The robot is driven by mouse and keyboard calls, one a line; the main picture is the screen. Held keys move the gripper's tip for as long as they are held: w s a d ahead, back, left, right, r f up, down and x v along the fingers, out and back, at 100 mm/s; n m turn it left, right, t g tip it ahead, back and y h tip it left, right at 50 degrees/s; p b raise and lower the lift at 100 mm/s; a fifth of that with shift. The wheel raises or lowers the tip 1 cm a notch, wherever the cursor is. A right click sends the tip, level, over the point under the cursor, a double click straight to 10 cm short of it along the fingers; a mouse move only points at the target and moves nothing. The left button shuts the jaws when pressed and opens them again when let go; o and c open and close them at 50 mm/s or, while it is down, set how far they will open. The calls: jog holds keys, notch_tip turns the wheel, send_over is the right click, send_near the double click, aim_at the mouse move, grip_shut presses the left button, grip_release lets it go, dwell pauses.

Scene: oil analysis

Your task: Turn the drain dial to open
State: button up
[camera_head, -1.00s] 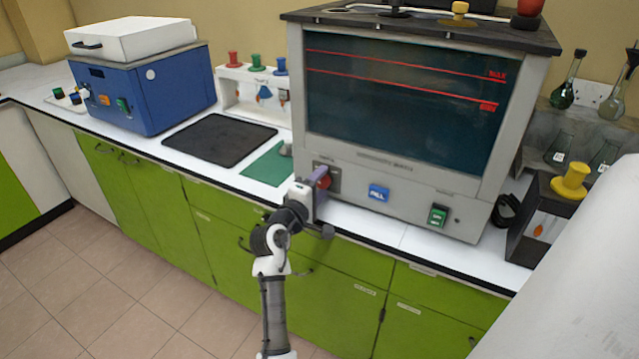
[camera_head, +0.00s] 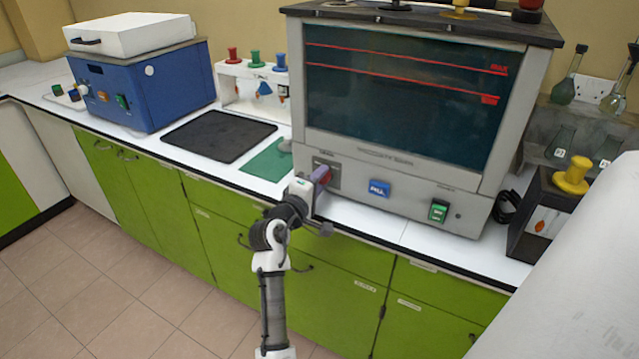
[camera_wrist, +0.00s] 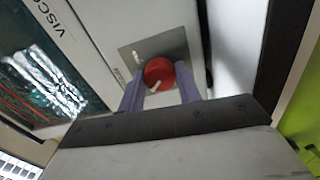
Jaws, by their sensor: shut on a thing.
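The red drain dial (camera_head: 323,174) sits on a grey plate at the lower left of the viscosity bath's front panel. In the wrist view the round red dial (camera_wrist: 159,74) carries a pale pointer mark, which points to the lower left in that picture. My gripper (camera_head: 318,179) is at the dial, and its purple fingers (camera_wrist: 160,82) lie on either side of it. The fingers are shut on the dial. In the head view the gripper hides part of the dial and its plate. Lettering on the plate is too small to read.
The viscosity bath (camera_head: 345,146) has a blue FILL button (camera_head: 379,188) and a green switch (camera_head: 438,211) to the right of the dial. A green mat (camera_head: 266,163) and a black mat (camera_head: 216,137) lie on the counter to the left. Green cabinets (camera_head: 330,262) stand below.

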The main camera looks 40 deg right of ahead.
jog(key=m+b, duration=0.4)
jog(key=m, duration=0.1)
jog(key=shift+f+b, duration=0.25)
jog(key=shift+b, duration=0.1)
jog(key=m+b, duration=0.3)
jog(key=shift+m, duration=0.3)
jog(key=m+b, duration=0.4)
jog(key=shift+m, duration=0.3)
jog(key=shift+r+m+b, duration=0.25)
jog(key=shift+m+b, duration=1.05)
jog(key=shift+m, duration=0.5)
jog(key=o, duration=1)
jog(key=shift+c, duration=0.2)
